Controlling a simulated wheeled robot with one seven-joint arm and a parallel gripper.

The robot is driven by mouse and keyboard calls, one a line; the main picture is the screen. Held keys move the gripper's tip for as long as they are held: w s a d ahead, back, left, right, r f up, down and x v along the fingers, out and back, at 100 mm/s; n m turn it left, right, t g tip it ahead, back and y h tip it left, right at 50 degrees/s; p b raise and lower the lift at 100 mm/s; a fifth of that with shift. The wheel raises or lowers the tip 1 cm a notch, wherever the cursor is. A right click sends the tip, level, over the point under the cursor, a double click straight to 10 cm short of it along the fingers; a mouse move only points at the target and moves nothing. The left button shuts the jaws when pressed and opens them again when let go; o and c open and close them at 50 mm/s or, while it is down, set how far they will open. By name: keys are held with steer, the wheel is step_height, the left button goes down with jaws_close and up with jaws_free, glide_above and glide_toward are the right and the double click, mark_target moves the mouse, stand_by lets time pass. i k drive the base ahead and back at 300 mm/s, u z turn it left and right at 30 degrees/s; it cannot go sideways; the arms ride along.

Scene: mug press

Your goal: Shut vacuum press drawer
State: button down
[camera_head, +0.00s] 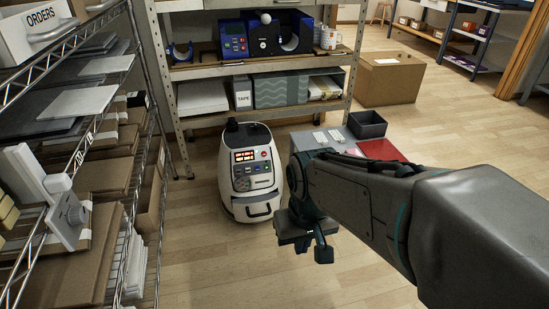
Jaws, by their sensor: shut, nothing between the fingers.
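The vacuum press (249,165) is a rounded white machine with a dark top, a lit red display and several buttons. It stands upright on the wood floor near the middle of the view. Its drawer (259,209) is low on the front, with a dark handle or slot. From this angle I cannot tell how far out the drawer is. My gripper (311,248) is just right of the press's lower front, low and pointing down. It is shut and empty. A gap of floor shows between it and the drawer. My arm hides the area to the right.
A wire rack (105,85) with cardboard boxes stands close on the left. A metal shelf (270,63) with blue machines is behind the press. A low grey table (312,138) with a dark bin (367,125) and red panel is right of it. Floor in front is clear.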

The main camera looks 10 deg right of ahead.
mark_target(253, 208)
steer(key=z, duration=0.05)
steer(key=i, duration=0.9)
steer(key=u, duration=0.6)
